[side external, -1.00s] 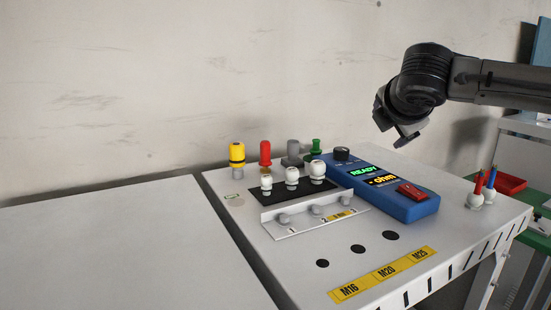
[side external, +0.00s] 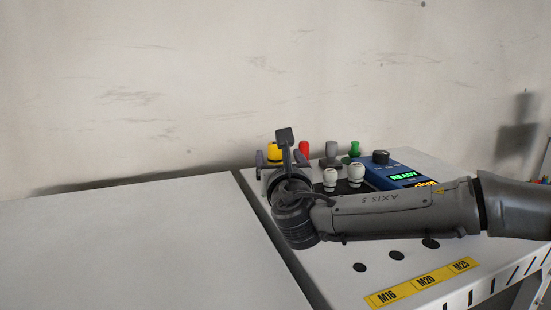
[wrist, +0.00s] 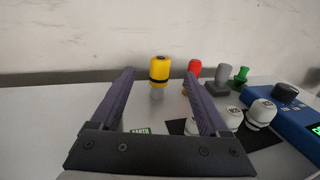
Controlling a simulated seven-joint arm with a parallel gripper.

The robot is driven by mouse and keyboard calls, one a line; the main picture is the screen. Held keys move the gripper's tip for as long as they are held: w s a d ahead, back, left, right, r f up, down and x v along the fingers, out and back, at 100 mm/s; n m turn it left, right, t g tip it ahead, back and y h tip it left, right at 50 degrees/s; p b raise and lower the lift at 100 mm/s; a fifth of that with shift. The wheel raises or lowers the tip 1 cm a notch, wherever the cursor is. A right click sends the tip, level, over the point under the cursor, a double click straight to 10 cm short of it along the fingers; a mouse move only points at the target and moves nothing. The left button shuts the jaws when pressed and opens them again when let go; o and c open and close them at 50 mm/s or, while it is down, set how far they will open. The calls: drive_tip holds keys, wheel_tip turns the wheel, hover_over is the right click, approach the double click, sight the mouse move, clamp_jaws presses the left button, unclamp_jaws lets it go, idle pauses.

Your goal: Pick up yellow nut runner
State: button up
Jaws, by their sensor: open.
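The yellow nut runner (wrist: 159,70), with a black band and a pale lower end, stands upright at the back of the panel in the wrist view. In the side external view only its yellow top (side external: 273,150) shows; my wrist hides the rest. My gripper (wrist: 159,77) is open, with one finger to the left and one to the right of the nut runner in the picture. The fingers point toward it, and nothing is held. Whether the fingertips reach as far as the nut runner is not clear.
A red tool (wrist: 194,68) stands close right of the yellow one, partly behind my right finger. A grey tool (wrist: 223,75) and a green tool (wrist: 240,75) stand farther right. White-capped pieces (wrist: 262,112) and a blue READY box (side external: 402,171) are nearer. The left table is bare.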

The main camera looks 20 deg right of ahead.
sight(275, 143)
drive_tip(key=x, duration=0.9)
drive_tip(key=shift+f, duration=0.1)
clamp_jaws()
idle(0.4)
